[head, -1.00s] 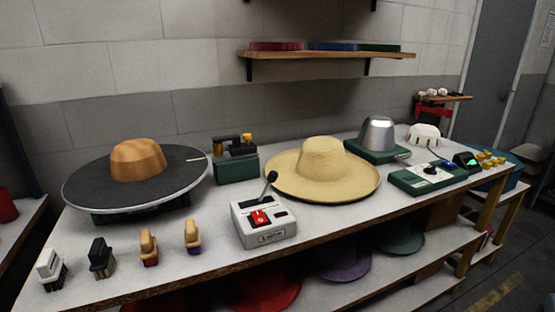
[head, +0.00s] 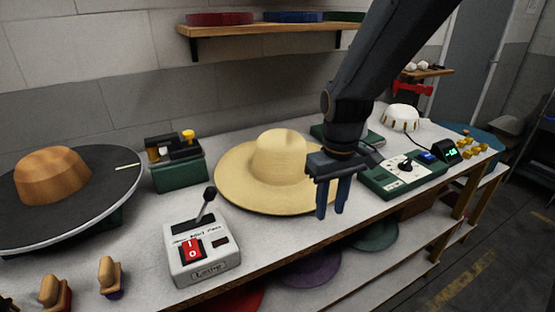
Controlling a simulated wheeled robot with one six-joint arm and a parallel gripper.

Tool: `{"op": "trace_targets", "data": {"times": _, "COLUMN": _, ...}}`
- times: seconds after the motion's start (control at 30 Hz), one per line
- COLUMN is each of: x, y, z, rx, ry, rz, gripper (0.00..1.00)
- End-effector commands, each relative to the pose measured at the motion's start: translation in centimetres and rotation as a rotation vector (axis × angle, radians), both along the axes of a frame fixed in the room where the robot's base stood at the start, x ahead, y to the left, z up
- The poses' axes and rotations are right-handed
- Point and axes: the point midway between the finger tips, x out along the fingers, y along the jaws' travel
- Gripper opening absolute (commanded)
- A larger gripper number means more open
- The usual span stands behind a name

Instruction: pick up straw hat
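The straw hat (head: 240,178) is pale yellow with a wide brim and a rounded crown. It sits crown up on the white workbench, in the middle of the head view. My gripper (head: 331,208) points down at the right front side of the brim, with its two dark blue fingers apart and nothing seen between them. The gripper covers part of the brim's right edge. I cannot tell whether the fingers touch the brim.
A grey box with a lever and red switch (head: 202,249) stands in front of the hat. A green machine (head: 178,172) is left of it, beside a black disc with a wooden block (head: 52,175). A green control panel (head: 403,177) is at right. A shelf (head: 270,37) hangs above.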

Motion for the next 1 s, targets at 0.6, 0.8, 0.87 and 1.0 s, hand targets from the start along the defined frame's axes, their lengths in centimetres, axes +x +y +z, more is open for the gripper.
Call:
{"op": "trace_targets", "data": {"times": 0.6, "x": 5.4, "y": 20.8, "z": 2.2, "rx": -0.009, "ry": 0.011, "rz": 0.618, "gripper": 0.31}}
{"op": "trace_targets", "data": {"times": 0.8, "x": 5.3, "y": 20.7, "z": 0.4, "rx": -0.008, "ry": 0.012, "rz": 0.614, "gripper": 0.31}}
{"op": "trace_targets", "data": {"times": 0.87, "x": 5.2, "y": 20.8, "z": -0.3, "rx": -0.008, "ry": 0.012, "rz": 0.614, "gripper": 0.31}}
{"op": "trace_targets", "data": {"times": 1.0, "x": 5.0, "y": 21.0, "z": -2.1, "rx": -0.008, "ry": 0.013, "rz": 0.613, "gripper": 0.31}}
